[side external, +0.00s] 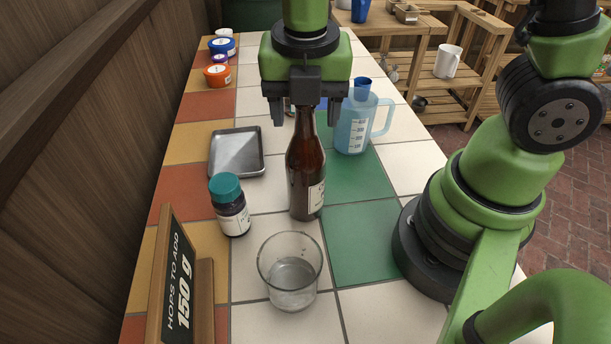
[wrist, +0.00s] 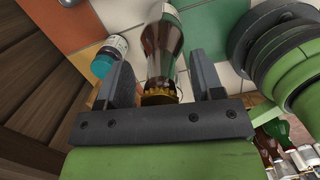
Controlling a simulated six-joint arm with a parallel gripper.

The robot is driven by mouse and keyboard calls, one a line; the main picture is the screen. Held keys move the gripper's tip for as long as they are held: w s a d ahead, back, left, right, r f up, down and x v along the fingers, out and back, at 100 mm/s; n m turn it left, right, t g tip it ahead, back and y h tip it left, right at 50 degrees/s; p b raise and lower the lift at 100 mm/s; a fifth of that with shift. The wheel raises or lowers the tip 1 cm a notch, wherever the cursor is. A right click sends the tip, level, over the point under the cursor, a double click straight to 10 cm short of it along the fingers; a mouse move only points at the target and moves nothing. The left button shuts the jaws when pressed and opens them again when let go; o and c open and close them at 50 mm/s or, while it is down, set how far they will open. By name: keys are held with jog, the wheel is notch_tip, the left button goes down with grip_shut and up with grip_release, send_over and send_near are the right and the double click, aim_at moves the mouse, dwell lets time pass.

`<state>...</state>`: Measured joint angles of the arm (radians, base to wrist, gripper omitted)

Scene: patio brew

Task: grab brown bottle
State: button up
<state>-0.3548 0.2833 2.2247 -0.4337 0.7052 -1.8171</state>
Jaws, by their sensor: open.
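The brown bottle (side external: 306,172) stands upright on the tiled table, with a pale label low on its side. In the wrist view the brown bottle (wrist: 162,45) lies between the two fingers, its gold cap nearest the palm. My gripper (side external: 305,115) is above the bottle, pointing down, with its fingers apart on either side of the bottle's top. In the wrist view my gripper (wrist: 165,80) is open, with visible gaps between the bottle neck and both fingers. The cap is hidden behind my gripper in the side view.
A teal-capped jar (side external: 232,208) and a glass beaker (side external: 290,270) stand close to the bottle. A metal tray (side external: 237,152) lies behind left and a blue jug (side external: 356,122) behind right. A hops sign (side external: 172,285) stands front left.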

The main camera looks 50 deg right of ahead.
grip_shut()
